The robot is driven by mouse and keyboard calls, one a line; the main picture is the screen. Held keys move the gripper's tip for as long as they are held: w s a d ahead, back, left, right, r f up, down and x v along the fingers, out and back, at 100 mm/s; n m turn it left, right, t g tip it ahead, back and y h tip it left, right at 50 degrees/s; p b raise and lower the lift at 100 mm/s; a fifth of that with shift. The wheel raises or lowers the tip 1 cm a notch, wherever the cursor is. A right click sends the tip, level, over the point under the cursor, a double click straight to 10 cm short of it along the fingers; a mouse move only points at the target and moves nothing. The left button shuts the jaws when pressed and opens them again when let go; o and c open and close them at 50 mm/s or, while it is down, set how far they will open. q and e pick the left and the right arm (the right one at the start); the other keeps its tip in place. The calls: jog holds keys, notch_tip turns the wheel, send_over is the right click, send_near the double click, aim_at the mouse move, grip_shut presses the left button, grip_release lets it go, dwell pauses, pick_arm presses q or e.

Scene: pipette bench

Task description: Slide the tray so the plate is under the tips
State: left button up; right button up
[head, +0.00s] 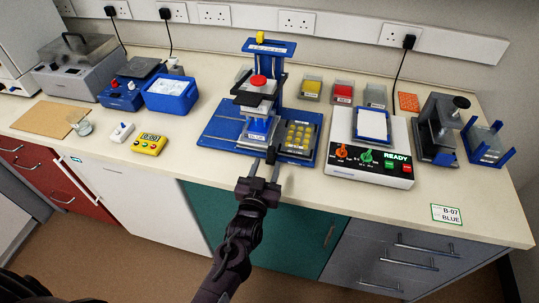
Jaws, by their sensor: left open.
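A blue pipetting stand (278,47) with a red-topped head (258,81) rises from a blue base (222,124). Under the head is a blue tip box (259,128) with a white label; individual tips are too small to make out. A plate with yellow wells (299,136) sits to its right, in a grey-edged tray (296,155) on the base, beside rather than below the head. My left gripper (266,166) is open at the front edge of the base, near the tray's front left corner. Whether its fingers touch anything is unclear. My right gripper is out of view.
A white device reading READY (370,167) stands close on the right. A yellow timer (149,144) and a blue box (171,95) are to the left. Small coloured boxes, including a red one (343,92), stand behind.

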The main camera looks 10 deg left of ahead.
aim_at(270, 157)
pick_arm(q)
jog(key=shift+w+p, duration=0.35)
jog(key=shift+w, duration=1.75)
jog(key=shift+c, duration=0.4)
grip_shut()
